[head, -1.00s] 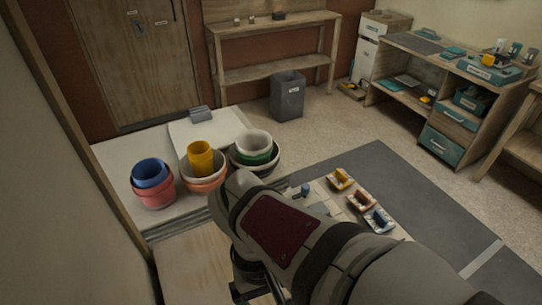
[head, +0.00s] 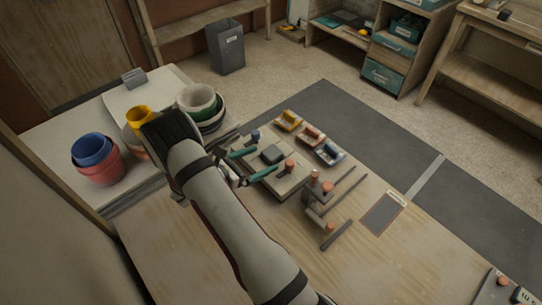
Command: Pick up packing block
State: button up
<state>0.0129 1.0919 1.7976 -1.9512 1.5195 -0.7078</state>
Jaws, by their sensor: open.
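A dark grey block (head: 272,154) with rounded corners lies on a pale tiled board (head: 287,185) on the wooden table; it looks like the packing block, though no label shows. My gripper (head: 265,160) has two teal fingers that stand apart with nothing held between them. The fingertips point at the dark block from its left, one toward its far side and one toward its near side. I cannot tell whether they touch it or how high they are.
An orange-topped peg (head: 289,167) and a blue knob (head: 255,135) stand close to the block. A brown clamp-like tool (head: 316,192) stands to the right.

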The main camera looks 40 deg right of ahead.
aim_at(270, 153)
jog(key=x, duration=0.5)
jog(key=shift+w+d, duration=0.3)
jog(key=shift+d, duration=0.1)
jog(key=c, duration=1.4)
